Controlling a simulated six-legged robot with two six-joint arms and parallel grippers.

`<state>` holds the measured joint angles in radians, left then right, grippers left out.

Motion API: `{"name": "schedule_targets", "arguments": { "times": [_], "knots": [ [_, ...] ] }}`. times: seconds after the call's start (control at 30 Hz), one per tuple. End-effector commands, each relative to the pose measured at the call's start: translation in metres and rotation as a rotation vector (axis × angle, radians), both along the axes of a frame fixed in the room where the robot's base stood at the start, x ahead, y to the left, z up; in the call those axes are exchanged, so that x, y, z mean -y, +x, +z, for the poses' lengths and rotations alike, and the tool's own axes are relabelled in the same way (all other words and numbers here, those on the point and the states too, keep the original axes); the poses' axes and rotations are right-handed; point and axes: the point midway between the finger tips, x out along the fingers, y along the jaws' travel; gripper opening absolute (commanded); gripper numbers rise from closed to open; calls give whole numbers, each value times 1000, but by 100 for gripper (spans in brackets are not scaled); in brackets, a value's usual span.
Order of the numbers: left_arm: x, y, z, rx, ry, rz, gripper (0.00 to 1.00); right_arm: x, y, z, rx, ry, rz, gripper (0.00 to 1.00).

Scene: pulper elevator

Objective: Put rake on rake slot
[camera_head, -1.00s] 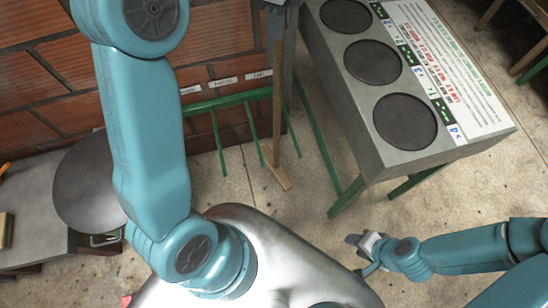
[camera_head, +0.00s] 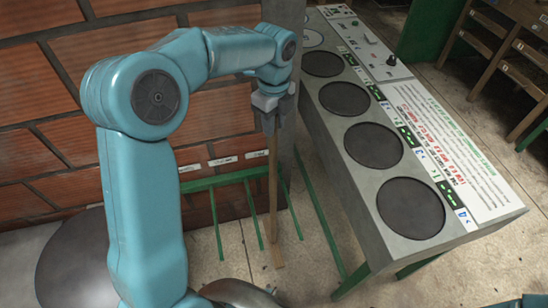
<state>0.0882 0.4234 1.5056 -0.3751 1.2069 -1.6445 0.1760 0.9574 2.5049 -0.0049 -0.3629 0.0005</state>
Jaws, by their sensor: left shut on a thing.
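My left gripper (camera_head: 269,106) is shut on the upper end of the rake (camera_head: 273,190). The rake is a long wooden pole that hangs nearly upright, with a flat wooden head (camera_head: 277,258) low near the floor; I cannot tell whether the head touches it. A green rack (camera_head: 222,181) stands against the brick wall, with several thin green bars slanting down and out. The rake shows in front of or among these bars near the rack's right end; I cannot tell whether it is seated in a slot. My right gripper is out of view.
White labels (camera_head: 222,161) sit on the wall above the rack. A grey control bench (camera_head: 372,195) with round dark discs stands close on the right. Wooden shelving (camera_head: 505,55) is at the far right. A round grey disc (camera_head: 75,258) is at lower left.

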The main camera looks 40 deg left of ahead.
Motion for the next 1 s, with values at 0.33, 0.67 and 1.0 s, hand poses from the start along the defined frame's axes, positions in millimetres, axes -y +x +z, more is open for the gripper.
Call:
{"name": "schedule_targets", "arguments": {
  "times": [0.33, 0.67, 1.0],
  "knots": [
    [-1, 3, -63, 3, 0, 2, 0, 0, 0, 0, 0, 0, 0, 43],
    [-2, 4, -104, 1, 0, 3, 0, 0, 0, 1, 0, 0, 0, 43],
    [-2, 4, -109, 5, -1, 3, 0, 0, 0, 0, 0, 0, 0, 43]
  ]
}}
